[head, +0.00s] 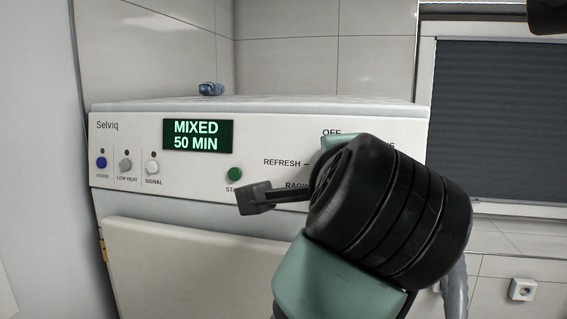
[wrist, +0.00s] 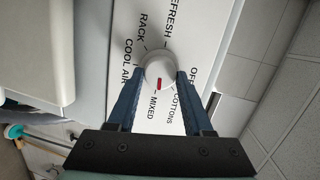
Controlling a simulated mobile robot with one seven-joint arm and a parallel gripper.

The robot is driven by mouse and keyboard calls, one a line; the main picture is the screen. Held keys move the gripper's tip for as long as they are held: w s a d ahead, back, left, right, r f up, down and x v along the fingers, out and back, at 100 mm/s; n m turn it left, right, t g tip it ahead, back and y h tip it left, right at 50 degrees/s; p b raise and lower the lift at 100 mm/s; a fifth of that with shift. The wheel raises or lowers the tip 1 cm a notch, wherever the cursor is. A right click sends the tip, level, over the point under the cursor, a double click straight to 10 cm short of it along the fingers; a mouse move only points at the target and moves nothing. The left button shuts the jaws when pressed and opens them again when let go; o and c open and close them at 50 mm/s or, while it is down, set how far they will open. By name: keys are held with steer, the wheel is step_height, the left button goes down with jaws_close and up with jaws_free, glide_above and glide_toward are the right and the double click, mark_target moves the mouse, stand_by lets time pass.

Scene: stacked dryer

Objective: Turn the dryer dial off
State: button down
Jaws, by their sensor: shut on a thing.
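The dryer dial (wrist: 158,66) is a round white knob in the wrist view. Its red mark points at the MIXED label, between COTTONS and COOL AIR. The OFF label lies on the COTTONS side of the dial. My gripper (wrist: 160,78) has its two blue fingers on either side of the knob and is shut on it. In the head view my dark, ribbed wrist covers the dial and some of its labels; OFF and REFRESH still show. The white dryer's (head: 270,115) green display (head: 198,136) reads MIXED 50 MIN.
A round green button (head: 234,174) sits left of the dial. Three small buttons (head: 126,165) are at the panel's left. A small blue object (head: 210,89) lies on the dryer top. A dark-blind window (head: 498,120) is at the right.

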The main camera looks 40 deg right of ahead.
steer(key=shift+w+a+r+n+g+h+p, duration=0.1)
steer(key=shift+n+g+p, duration=0.7)
steer(key=shift+n, duration=1.7)
steer(key=shift+w+a+r+n+g+h+p, duration=0.15)
steer(key=shift+n+p, duration=1.1)
steer(key=shift+n, duration=1.25)
steer(key=shift+w+d+r+n+g+h+p, duration=0.1)
steer(key=shift+n+g+p, duration=0.7)
steer(key=shift+n, duration=1.7)
steer(key=shift+p, duration=0.3)
steer(key=shift+c, duration=1.6)
jaws_free()
